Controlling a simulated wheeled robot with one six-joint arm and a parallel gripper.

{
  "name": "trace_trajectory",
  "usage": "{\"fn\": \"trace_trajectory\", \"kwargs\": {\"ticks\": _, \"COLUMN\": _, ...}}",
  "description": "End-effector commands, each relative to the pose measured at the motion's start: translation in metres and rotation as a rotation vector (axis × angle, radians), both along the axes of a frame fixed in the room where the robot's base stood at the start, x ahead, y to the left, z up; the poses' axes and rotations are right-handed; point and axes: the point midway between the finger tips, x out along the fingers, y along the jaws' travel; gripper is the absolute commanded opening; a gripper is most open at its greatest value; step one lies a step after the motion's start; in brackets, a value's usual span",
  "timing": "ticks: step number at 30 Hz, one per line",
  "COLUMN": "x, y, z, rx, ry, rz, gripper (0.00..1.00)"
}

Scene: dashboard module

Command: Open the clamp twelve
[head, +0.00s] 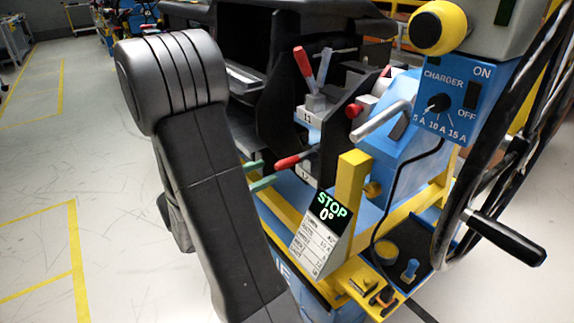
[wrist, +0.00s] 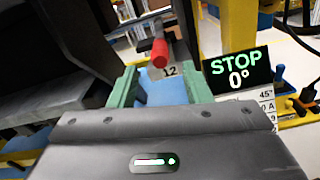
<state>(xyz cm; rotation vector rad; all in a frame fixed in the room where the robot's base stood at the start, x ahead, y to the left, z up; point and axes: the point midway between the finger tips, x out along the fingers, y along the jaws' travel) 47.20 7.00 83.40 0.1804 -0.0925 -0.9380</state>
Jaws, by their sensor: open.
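Clamp twelve has a red-tipped lever (head: 294,160) lying low and nearly level, its grip pointing toward my gripper. In the wrist view the red grip (wrist: 160,53) shows end-on above the "12" label (wrist: 171,71). My gripper (head: 263,174) has green fingers that are apart, with nothing between them. In the wrist view the gripper (wrist: 161,80) has its fingertips either side of the label, and the red grip appears just beyond them, not visibly touched. The clamp's base is partly hidden.
Clamp eleven (head: 308,100), with its red lever (head: 303,62) raised, stands above. A STOP 0° display (head: 328,207) is close on the right, also in the wrist view (wrist: 237,72). A yellow post (head: 350,180) and blue charger (head: 455,98) stand farther right. Floor at left is clear.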

Motion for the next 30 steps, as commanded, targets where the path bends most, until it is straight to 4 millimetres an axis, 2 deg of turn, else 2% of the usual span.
{"fn": "trace_trajectory", "kwargs": {"ticks": 6, "x": 0.019, "y": -0.028, "z": -0.001, "rx": 0.001, "ry": -0.001, "rz": -0.006, "gripper": 0.44}}
{"fn": "trace_trajectory", "kwargs": {"ticks": 15, "x": 0.040, "y": -0.056, "z": -0.001, "rx": 0.002, "ry": -0.001, "rz": -0.003, "gripper": 0.44}}
{"fn": "trace_trajectory", "kwargs": {"ticks": 21, "x": 0.046, "y": -0.064, "z": 0.000, "rx": 0.001, "ry": -0.001, "rz": -0.002, "gripper": 0.44}}
{"fn": "trace_trajectory", "kwargs": {"ticks": 30, "x": 0.047, "y": -0.065, "z": 0.000, "rx": 0.001, "ry": -0.001, "rz": -0.001, "gripper": 0.44}}
